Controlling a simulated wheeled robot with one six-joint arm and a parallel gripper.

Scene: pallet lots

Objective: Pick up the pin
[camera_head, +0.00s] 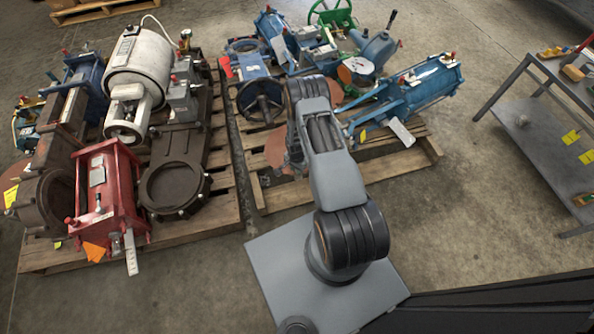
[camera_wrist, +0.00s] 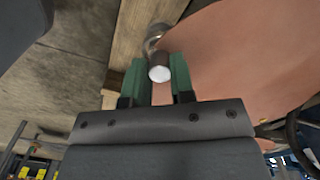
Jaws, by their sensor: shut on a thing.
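In the wrist view, the pin (camera_wrist: 158,66) is a short grey metal piece with a bright round end. My gripper (camera_wrist: 159,80) has green finger pads, one on each side of the pin, and is shut on it. Behind the pin are a wooden pallet board and a flat salmon-coloured panel (camera_wrist: 240,50). I cannot tell whether the pin still touches them. In the head view, my arm reaches over the front of the right pallet (camera_head: 400,165), and it hides most of the gripper and the pin.
The left pallet (camera_head: 225,190) carries a red box-shaped unit (camera_head: 107,190), a white cylinder (camera_head: 138,70) and dark flanged castings. Blue machinery (camera_head: 420,88) crowds the right pallet close to my arm. A grey metal table (camera_head: 540,130) stands at right. Concrete floor between them is clear.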

